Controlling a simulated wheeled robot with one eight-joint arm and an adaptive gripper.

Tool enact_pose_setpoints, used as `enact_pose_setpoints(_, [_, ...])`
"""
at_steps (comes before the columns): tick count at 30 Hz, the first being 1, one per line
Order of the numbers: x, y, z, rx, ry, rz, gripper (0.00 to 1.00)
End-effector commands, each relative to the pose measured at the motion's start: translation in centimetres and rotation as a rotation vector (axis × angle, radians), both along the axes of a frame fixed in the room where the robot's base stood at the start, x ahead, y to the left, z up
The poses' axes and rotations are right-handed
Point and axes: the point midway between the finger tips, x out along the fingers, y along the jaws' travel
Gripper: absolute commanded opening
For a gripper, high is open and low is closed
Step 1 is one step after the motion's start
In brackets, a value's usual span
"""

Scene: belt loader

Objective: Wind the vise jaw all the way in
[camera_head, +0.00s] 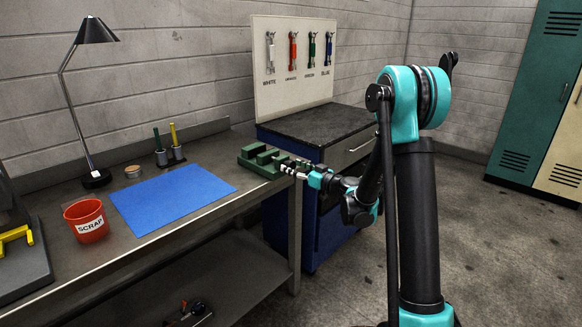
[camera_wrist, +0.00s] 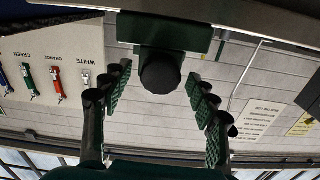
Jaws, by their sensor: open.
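The green vise (camera_head: 262,161) sits on the right end of the workbench, near its front corner. Its upper parts show as separate blocks with gaps between them. My gripper (camera_head: 293,168) is at the vise's right end, level with it. In the wrist view, the green vise body (camera_wrist: 172,34) is at the top, with a dark round knob or handle end (camera_wrist: 160,74) facing the camera. My gripper's two padded fingers stand open on either side of this knob, with visible gaps. The exact contact at the fingertips is hard to see in the head view.
A blue mat (camera_head: 172,197), a red scrap bucket (camera_head: 86,221), a desk lamp (camera_head: 94,178) and two holders with upright tools stand left on the bench. A blue cabinet (camera_head: 318,138) with a tool board (camera_head: 293,85) stands behind. Open floor lies right.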

Motion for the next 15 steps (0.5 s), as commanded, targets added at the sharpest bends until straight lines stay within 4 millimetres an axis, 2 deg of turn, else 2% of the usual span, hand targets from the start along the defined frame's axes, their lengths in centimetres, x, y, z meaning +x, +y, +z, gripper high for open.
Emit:
enact_pose_setpoints(6, [0.89, 1.19, -0.02, 0.000, 0.000, 0.001, 0.59])
enact_pose_setpoints(14, [0.96, 1.24, -0.01, 0.000, 0.000, 0.000, 0.59])
enact_pose_setpoints(15, [0.96, 1.24, -0.01, 0.000, 0.000, 0.000, 0.57])
